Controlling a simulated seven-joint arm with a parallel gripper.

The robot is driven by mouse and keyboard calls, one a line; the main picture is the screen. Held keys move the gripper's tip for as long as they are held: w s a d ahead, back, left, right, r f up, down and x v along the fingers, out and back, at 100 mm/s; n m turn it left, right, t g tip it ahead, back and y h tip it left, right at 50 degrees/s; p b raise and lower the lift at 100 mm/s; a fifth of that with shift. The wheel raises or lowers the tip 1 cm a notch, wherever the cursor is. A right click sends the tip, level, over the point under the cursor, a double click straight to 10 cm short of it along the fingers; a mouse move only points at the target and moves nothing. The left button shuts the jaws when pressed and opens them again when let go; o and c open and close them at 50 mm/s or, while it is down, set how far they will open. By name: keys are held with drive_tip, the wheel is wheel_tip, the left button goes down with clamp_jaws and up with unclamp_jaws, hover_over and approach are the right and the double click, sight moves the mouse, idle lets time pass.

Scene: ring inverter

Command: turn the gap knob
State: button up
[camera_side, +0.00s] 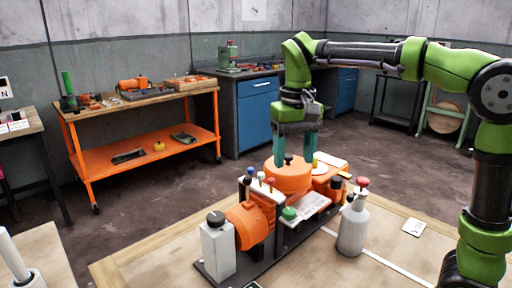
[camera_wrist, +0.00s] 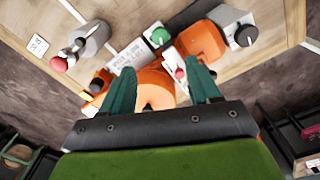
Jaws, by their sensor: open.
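The ring inverter machine stands on a dark base plate (camera_side: 290,240) on the wooden table. I cannot tell which of its knobs is the gap knob. A green knob (camera_side: 289,212) sits at its front; it also shows in the wrist view (camera_wrist: 160,37). A black knob (camera_side: 215,217) tops the white block at the near left end. Small blue and red-topped knobs (camera_side: 271,183) stand by the orange body. My gripper (camera_side: 295,162) points down over the round orange housing (camera_side: 288,180), fingers apart and nothing seen between them. A small black knob (camera_side: 288,158) shows near the fingers; contact is unclear.
A grey bottle with a red top (camera_side: 352,228) stands right of the machine. A white card (camera_side: 413,227) lies on the table (camera_side: 385,258), which is mostly clear at the right. An orange workbench (camera_side: 147,150) and blue cabinets (camera_side: 257,102) stand behind.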

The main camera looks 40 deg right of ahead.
sight(289, 210)
drive_tip(key=shift+r, duration=1.6)
drive_tip(key=f+n, duration=0.1)
drive_tip(key=f, duration=0.4)
drive_tip(key=f+n, duration=0.2)
drive_tip(key=f, duration=0.4)
drive_tip(key=f+n, duration=0.2)
drive_tip(key=f, duration=0.4)
drive_tip(key=shift+w+d, duration=0.1)
drive_tip(key=shift+w, duration=0.1)
drive_tip(key=c, duration=1)
drive_tip(key=shift+m, duration=1.4)
drive_tip(key=shift+c, duration=0.2)
drive_tip(key=o, duration=1)
